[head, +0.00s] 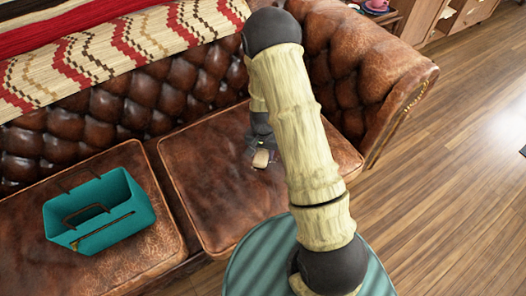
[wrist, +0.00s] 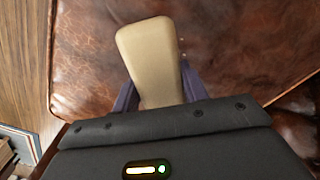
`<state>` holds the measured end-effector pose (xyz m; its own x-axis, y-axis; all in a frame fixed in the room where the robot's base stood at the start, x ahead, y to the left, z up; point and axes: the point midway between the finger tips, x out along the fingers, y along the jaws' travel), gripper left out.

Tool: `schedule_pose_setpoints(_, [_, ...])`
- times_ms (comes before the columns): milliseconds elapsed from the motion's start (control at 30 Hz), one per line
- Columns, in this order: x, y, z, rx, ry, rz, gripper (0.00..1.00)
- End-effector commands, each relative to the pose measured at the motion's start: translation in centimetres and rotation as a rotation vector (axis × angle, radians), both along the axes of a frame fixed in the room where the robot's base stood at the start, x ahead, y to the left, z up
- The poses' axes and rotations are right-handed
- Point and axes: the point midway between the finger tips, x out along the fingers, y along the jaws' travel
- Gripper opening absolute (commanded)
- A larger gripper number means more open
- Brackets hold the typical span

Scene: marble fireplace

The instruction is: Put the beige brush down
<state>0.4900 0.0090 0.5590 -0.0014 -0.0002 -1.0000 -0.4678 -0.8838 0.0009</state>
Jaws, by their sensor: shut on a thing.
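The beige brush (head: 261,159) is small in the head view, over the right seat cushion of the brown leather sofa. In the wrist view the beige brush (wrist: 151,62) sticks out from between my fingers, its rounded end pointing away from the gripper. My gripper (head: 258,150) is shut on it; in the wrist view my gripper (wrist: 158,88) shows a dark finger on each side of the brush. The brush's lower part is hidden by the gripper body. I cannot tell whether the brush touches the cushion.
A teal basket (head: 98,212) with handles stands on the left seat cushion. The right cushion (head: 205,190) is bare around the brush. A patterned blanket (head: 110,50) drapes over the backrest, and the sofa's armrest (head: 385,80) rises at the right. Wooden floor (head: 450,150) lies beyond it.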

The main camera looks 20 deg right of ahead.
Motion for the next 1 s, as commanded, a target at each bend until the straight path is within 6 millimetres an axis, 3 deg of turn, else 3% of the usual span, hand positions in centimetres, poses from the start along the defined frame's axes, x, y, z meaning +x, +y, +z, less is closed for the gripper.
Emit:
schedule_pose_setpoints(300, [0.3, 0.0, 0.6, 0.002, -0.003, 0.026, 0.19])
schedule_pose_setpoints(600, [2.3, -0.7, 6.8, 0.004, -0.007, 0.405, 0.19])
schedule_pose_setpoints(700, [2.4, -0.8, 7.9, 0.001, -0.002, 0.480, 0.19])
schedule_pose_setpoints(1000, [2.4, -0.9, 8.0, 0.001, 0.000, 0.490, 0.19])
